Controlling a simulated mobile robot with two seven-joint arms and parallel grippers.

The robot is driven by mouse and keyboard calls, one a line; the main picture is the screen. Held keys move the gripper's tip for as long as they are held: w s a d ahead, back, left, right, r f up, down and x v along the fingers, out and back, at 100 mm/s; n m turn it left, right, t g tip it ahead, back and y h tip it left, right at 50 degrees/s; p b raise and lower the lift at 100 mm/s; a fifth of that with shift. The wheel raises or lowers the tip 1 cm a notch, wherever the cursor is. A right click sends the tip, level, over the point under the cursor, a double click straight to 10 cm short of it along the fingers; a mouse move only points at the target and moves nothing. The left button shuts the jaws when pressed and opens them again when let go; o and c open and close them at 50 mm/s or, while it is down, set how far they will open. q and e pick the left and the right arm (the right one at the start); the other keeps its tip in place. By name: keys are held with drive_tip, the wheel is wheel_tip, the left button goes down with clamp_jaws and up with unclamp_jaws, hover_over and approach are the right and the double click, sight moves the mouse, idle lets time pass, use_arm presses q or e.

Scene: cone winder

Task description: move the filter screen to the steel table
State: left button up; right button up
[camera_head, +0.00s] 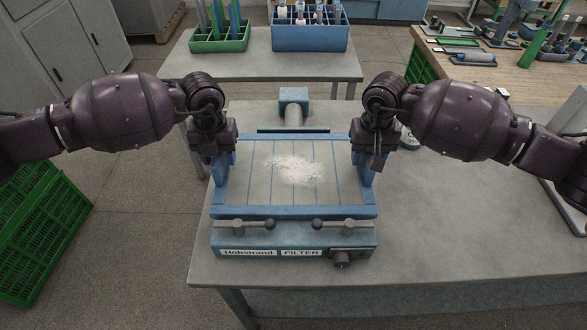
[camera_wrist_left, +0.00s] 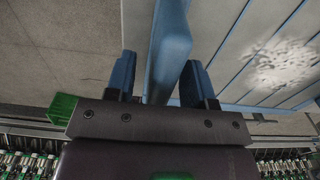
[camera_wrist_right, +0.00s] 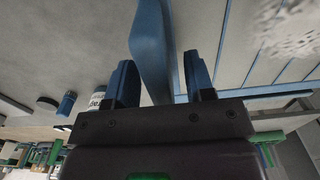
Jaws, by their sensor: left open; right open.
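The filter screen (camera_head: 257,190) is a blue-framed grey panel with thin blue bars and a patch of white lint (camera_head: 294,168) on it. It lies on the blue filter unit labelled "Hobstrand FILTER" (camera_head: 270,252). My left gripper (camera_head: 222,168) is at the screen's left side. In the left wrist view its open fingers (camera_wrist_left: 158,78) stand either side of the blue side rail (camera_wrist_left: 170,45). My right gripper (camera_head: 363,168) is at the right side. In the right wrist view its open fingers (camera_wrist_right: 160,78) straddle the other rail (camera_wrist_right: 150,40). Whether the fingers touch the rails cannot be told.
Another grey table (camera_head: 215,67) behind holds a green crate (camera_head: 220,43) and a blue crate (camera_head: 310,38). A wooden bench (camera_head: 510,80) with tools is at back right. Green crates (camera_head: 40,235) stand left.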

use_arm(q)
drive_tip(key=shift+c, duration=0.3)
use_arm(e)
drive_tip(key=shift+c, duration=0.3)
use_arm(q)
clamp_jaws()
use_arm(e)
clamp_jaws()
use_arm(q)
drive_tip(key=shift+r, duration=0.1)
use_arm(e)
drive_tip(key=shift+r, duration=0.1)
